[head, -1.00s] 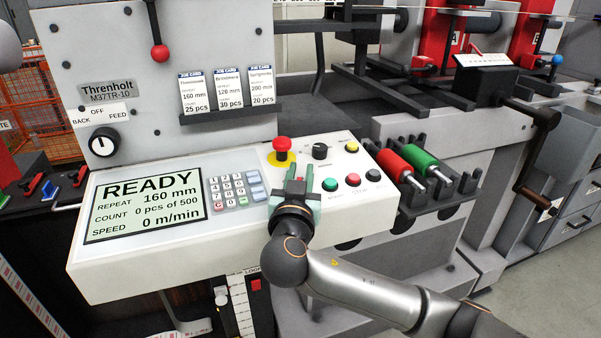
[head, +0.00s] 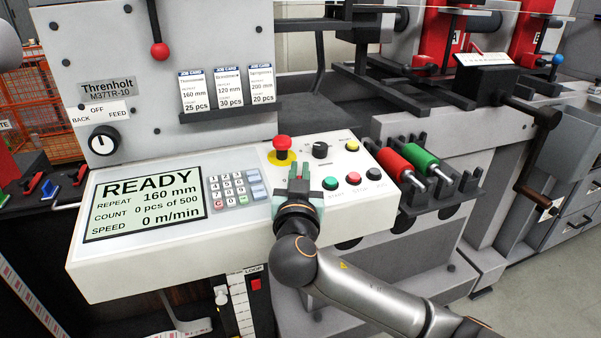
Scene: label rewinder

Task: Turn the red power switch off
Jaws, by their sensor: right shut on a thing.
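My right gripper (head: 299,170) comes in from the lower right and is over the sloped control panel (head: 240,228), just below the yellow-based red mushroom button (head: 283,143). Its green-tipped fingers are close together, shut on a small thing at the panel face. The fingers and wrist hide most of that thing; by its place it seems to be the red power switch, whose position I cannot make out. The panel display (head: 145,203) reads READY and 0 m/min. My left gripper is not in view.
A keypad (head: 234,189) lies left of the gripper. A black knob (head: 320,150) and green (head: 330,183), red (head: 353,178) and yellow (head: 352,145) buttons are close on its right. Red and green rollers (head: 395,162) sit in a rack farther right.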

